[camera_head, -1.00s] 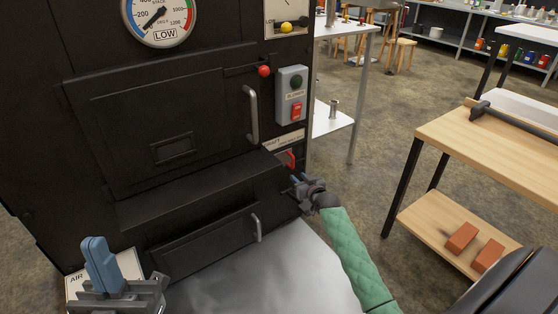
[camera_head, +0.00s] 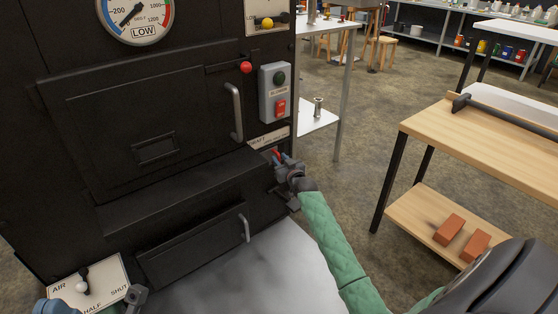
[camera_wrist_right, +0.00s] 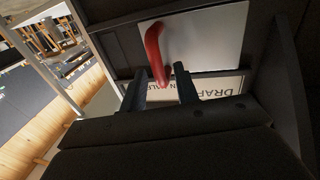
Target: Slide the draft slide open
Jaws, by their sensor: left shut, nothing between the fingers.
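The draft slide is a pale metal plate (camera_wrist_right: 205,45) with a red bent handle (camera_wrist_right: 154,52) in the right wrist view. A partly hidden DRAFT label (camera_wrist_right: 215,88) lies beyond the fingers. In the head view the red handle (camera_head: 276,153) shows small under the DRAFT label (camera_head: 268,138). My right gripper (camera_wrist_right: 160,84) is open, with one finger on each side of the handle's lower end; contact cannot be told. It also shows in the head view (camera_head: 284,164), against the front's right edge. My left gripper (camera_head: 136,297) is shut and empty at the lower left, mostly cut off.
The black front has a door with a handle (camera_head: 234,112), a lower door (camera_head: 195,245), a switch box (camera_head: 274,93) and an air plate (camera_head: 90,283). A wooden table (camera_head: 480,150) with bricks on its lower shelf stands right. Floor between is open.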

